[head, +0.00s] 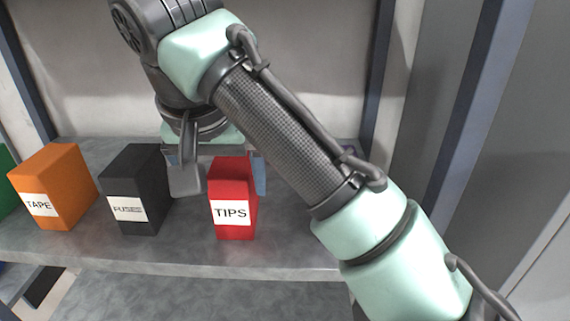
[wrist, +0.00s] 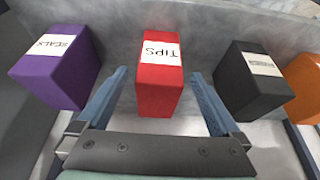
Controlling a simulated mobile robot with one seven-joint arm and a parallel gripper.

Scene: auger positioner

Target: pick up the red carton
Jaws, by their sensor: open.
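The red carton (head: 232,187) stands upright on a grey shelf, with a white label reading TIPS. In the wrist view the red carton (wrist: 159,78) stands between the two blue fingers of my gripper (wrist: 157,90), with a gap visible on each side. My gripper is open and holds nothing. In the head view my gripper (head: 222,178) is at the carton, one finger to its left and the other partly hidden behind its right side. My arm crosses the picture to the right of the carton.
A black carton (head: 137,186) stands just left of the red one, and an orange TAPE carton (head: 56,187) further left. A purple carton (wrist: 57,66) stands on the red carton's other side in the wrist view. The shelf (head: 180,252) is bare in front.

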